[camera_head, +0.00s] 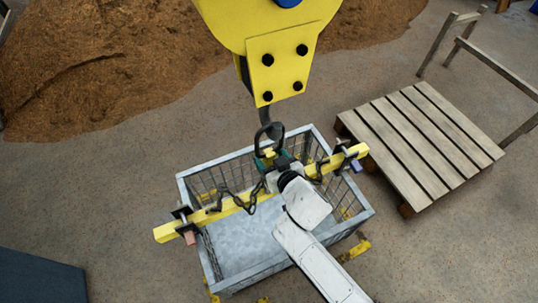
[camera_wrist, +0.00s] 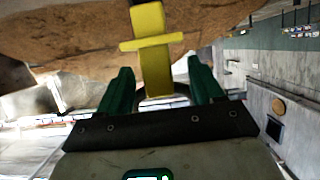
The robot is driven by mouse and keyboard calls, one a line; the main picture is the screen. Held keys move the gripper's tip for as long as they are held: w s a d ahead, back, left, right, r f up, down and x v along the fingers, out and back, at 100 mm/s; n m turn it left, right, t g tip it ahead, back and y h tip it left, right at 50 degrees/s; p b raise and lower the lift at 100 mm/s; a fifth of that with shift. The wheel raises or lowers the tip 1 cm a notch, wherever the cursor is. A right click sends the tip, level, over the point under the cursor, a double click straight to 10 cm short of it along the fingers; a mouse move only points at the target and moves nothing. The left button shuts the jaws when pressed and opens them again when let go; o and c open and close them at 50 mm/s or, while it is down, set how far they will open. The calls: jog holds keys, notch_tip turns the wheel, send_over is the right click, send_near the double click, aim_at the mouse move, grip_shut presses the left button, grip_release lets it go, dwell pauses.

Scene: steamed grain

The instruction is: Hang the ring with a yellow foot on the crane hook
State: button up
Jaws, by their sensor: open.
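The ring (camera_head: 257,141) is a dark loop above the lifting beam in the head view. Its small yellow foot (camera_head: 268,153) shows at its lower end. The dark crane hook (camera_head: 265,117) hangs from a yellow block, and its lower end overlaps the ring. Whether it passes through the ring, I cannot tell. My gripper (camera_head: 273,160) is at the ring's foot. In the wrist view my green fingers (camera_wrist: 159,68) stand apart, with a yellow cross-shaped piece (camera_wrist: 150,35), seemingly the foot, beyond and between them. Contact with the fingers is not clear.
A yellow beam (camera_head: 232,206) with chains lies across a grey mesh basket (camera_head: 202,252). The yellow crane block (camera_head: 281,64) hangs above. A wooden pallet (camera_head: 420,137) is at right, a brown grain heap (camera_head: 95,60) at back left.

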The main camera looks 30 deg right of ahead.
jog(key=v, duration=0.9)
jog(key=shift+s+r, duration=0.15)
jog(key=shift+r, duration=0.05)
jog(key=s+d+r+m+g+h+p, duration=0.2)
jog(key=s+d+g+p, duration=0.4)
jog(key=s+d, duration=0.2)
jog(key=s+r+g+y+p, duration=0.1)
jog(key=s+g+p, duration=0.1)
jog(key=s, duration=0.4)
jog(key=s+r+n+g+p, duration=0.1)
jog(key=s+r+g+p, duration=0.1)
jog(key=s+g, duration=0.2)
jog(key=s, duration=0.3)
jog(key=shift+s+n+y, duration=0.2)
jog(key=shift+n+y, duration=0.1)
jog(key=shift+y, duration=0.1)
jog(key=shift+a, duration=0.1)
jog(key=shift+c, duration=0.4)
